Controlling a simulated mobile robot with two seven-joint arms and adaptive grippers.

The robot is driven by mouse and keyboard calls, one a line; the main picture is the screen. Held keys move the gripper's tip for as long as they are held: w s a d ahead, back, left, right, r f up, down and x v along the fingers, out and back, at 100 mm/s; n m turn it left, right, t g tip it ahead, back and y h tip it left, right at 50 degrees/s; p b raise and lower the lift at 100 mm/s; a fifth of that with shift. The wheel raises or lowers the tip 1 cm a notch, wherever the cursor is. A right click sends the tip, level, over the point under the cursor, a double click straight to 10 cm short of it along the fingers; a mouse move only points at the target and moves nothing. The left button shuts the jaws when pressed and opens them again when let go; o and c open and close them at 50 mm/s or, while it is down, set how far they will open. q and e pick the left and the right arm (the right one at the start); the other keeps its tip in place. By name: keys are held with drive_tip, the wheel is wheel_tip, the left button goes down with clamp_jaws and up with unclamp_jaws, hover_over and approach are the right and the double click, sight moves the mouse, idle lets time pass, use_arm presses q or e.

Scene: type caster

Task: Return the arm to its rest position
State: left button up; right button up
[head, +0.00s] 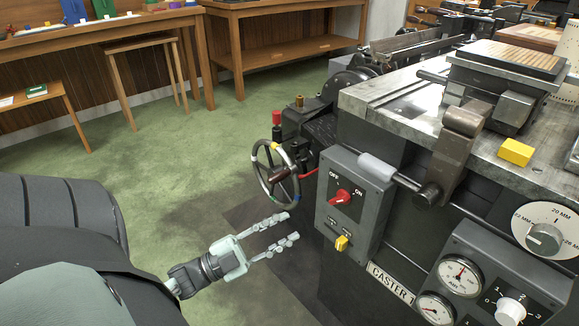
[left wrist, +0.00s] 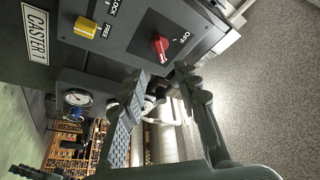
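My left gripper (head: 286,231) is open and empty in the head view, in front of the caster machine's control box (head: 352,210). Its two fingers point right, towards the box, with a visible gap to it. In the left wrist view the two open fingers (left wrist: 160,85) reach up towards the panel, with nothing between them. The box carries a red OFF/ON knob (head: 341,199), which also shows in the left wrist view (left wrist: 160,46), and a yellow LOCK/FREE switch (head: 341,242), also in the left wrist view (left wrist: 85,26). My right gripper is not in view.
A spoked handwheel (head: 276,174) stands just beyond the gripper. The caster machine (head: 400,112) fills the right side, with gauges (head: 460,276) low at the right. A yellow block (head: 516,152) lies on its top. Green floor (head: 190,165) is open behind my left arm.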

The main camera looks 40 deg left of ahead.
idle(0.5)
use_arm(q)
drive_tip(key=w+f+n+g+y, duration=0.2)
drive_tip(key=f+n+g+y, duration=0.1)
drive_tip(key=f+n+y, duration=0.3)
drive_tip(key=w+f+n+g+y, duration=0.3)
drive_tip(key=f+g, duration=0.1)
drive_tip(key=f, duration=0.4)
drive_tip(key=s+d+f+n+g, duration=0.3)
drive_tip(key=s+d+f+g, duration=0.4)
drive_tip(key=s, duration=0.5)
drive_tip(key=d+g, duration=0.2)
drive_tip(key=d, duration=0.1)
drive_tip(key=shift+s+g, duration=0.4)
